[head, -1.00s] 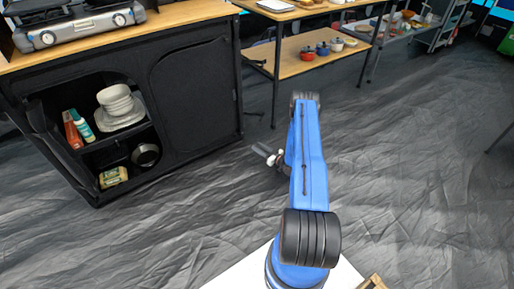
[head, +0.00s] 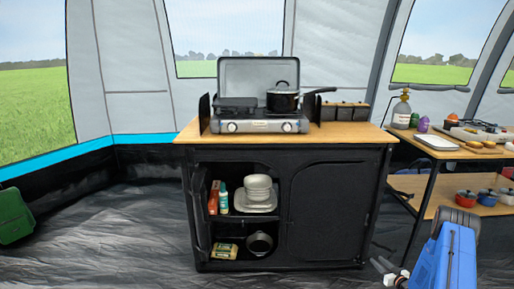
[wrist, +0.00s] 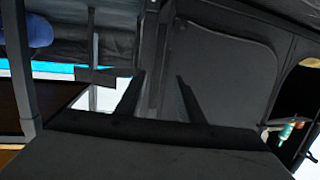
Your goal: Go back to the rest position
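My blue arm shows at the lower right of the head view, folded, with its dark gripper (head: 388,272) low in front of the right end of the black cabinet (head: 335,208). In the wrist view my gripper (wrist: 158,95) has its two dark fingers apart with nothing held between them. The wrist picture is tilted and shows the cabinet's dark front panel (wrist: 228,65) close beyond the fingers. I cannot tell from the head view how far the gripper is from the cabinet.
A stove (head: 262,125) with a black pot (head: 283,98) stands on the cabinet. Its open shelves hold white bowls (head: 257,188) and a dark pot (head: 260,243). A shelf table (head: 440,185) with food and small pots is at right.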

